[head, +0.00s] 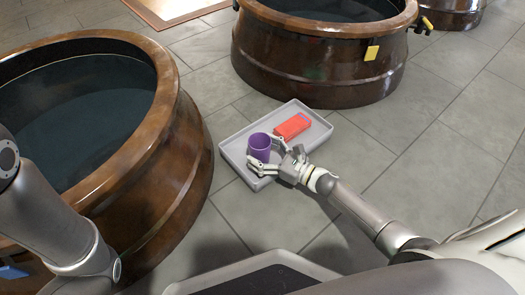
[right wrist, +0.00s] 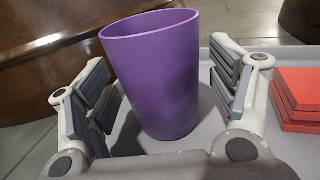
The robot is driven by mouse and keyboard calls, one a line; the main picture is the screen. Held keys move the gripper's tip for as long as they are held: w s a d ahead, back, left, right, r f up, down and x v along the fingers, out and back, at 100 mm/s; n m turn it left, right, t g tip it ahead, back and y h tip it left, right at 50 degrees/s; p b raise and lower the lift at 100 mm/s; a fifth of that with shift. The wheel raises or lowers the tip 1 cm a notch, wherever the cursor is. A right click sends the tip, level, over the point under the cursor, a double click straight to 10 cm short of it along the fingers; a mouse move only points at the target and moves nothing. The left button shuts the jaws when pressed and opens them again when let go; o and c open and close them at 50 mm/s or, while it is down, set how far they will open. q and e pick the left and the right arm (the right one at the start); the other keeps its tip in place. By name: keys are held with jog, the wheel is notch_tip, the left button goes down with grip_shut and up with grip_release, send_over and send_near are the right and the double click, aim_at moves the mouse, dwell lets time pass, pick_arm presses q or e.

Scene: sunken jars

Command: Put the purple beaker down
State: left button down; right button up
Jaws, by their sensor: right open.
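The purple beaker (head: 260,147) stands upright on the left part of a grey tray (head: 236,139). In the right wrist view the beaker (right wrist: 162,75) is between the two fingers of my right gripper (right wrist: 165,105). The fingers are open, with a gap on each side of the beaker, wider on the right. In the head view my right gripper (head: 269,160) reaches around the beaker from the lower right. My left arm shows at the left edge of the head view, but its gripper is out of view.
A red stack (head: 292,126) lies on the tray right of the beaker. A large brown jar (head: 185,150) with dark liquid stands close to the left. Another brown jar (head: 300,82) stands behind, with a yellow tag (head: 372,52). Tiled floor to the right is clear.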

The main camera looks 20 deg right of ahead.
jog(key=shift+s+d+r+p, duration=0.15)
jog(key=shift+s+d+p, duration=0.05)
jog(key=shift+s+p, duration=0.1)
jog(key=p+v, duration=0.4)
jog(key=v, duration=0.5)
jog(key=shift+s+d, duration=0.25)
jog(key=shift+d, duration=0.05)
jog(key=shift+v, duration=0.8)
